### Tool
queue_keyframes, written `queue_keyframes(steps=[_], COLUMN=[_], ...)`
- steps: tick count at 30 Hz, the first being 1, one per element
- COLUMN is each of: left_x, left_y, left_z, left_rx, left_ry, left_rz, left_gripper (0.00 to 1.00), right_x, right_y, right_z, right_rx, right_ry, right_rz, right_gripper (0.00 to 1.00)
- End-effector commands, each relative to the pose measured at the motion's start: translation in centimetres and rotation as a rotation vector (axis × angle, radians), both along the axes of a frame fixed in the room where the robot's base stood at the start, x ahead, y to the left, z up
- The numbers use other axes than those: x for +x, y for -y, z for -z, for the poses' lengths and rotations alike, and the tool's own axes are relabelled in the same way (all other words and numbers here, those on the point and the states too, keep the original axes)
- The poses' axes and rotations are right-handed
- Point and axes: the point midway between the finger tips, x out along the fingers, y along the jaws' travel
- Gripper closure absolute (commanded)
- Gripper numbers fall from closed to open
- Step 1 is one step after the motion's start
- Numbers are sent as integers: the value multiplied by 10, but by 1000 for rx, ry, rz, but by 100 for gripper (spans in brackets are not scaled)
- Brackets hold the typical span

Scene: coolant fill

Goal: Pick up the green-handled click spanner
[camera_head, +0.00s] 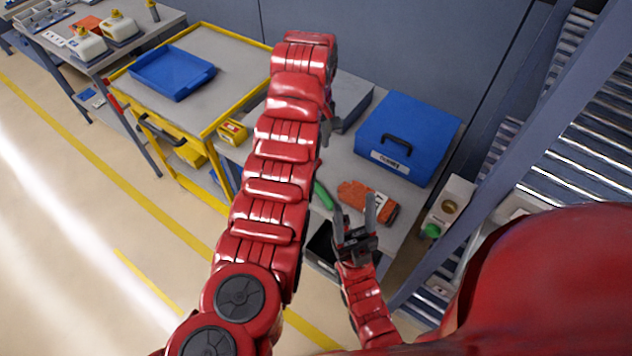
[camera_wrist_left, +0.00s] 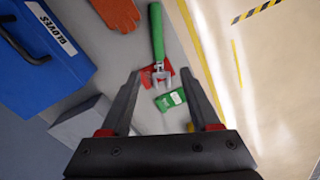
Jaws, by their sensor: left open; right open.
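The green-handled spanner lies on the grey bench top; in the head view part of its green handle (camera_head: 322,194) shows beside my left arm, which hides the rest. In the left wrist view its green handle (camera_wrist_left: 157,35) points to the top and its metal open-ended head (camera_wrist_left: 162,76) lies over a red patch. My left gripper (camera_wrist_left: 160,74) is open and empty, with the spanner's head showing between its fingertips; the height above the bench is hard to tell. In the head view that gripper is largely hidden. My right gripper (camera_head: 370,212) is open and empty, near the orange glove.
A blue case (camera_head: 408,138) labelled gloves, a grey box (camera_head: 350,102) and an orange glove (camera_head: 362,198) are on the bench. A small green packet (camera_wrist_left: 171,100) lies near the spanner's head. A yellow-framed cart (camera_head: 232,85) with a blue tray (camera_head: 172,72) stands to the left.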

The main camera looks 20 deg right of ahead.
Motion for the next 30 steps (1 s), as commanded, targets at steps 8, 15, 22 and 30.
queue_keyframes(steps=[8,15,22,30], left_x=[1,-1,0,0], left_y=[-1,0,1,1], left_z=[59,93,107,135], left_rx=[-4,0,-2,0], left_ry=[2,-2,1,-2], left_rz=[0,3,2,1], left_gripper=[37,37,37,37], right_x=[0,0,0,0], right_y=[0,0,0,0], right_z=[22,25,19,-2], right_rx=[0,0,0,0], right_ry=[0,1,0,0], right_rz=[0,0,0,0], right_gripper=[43,43,43,43])
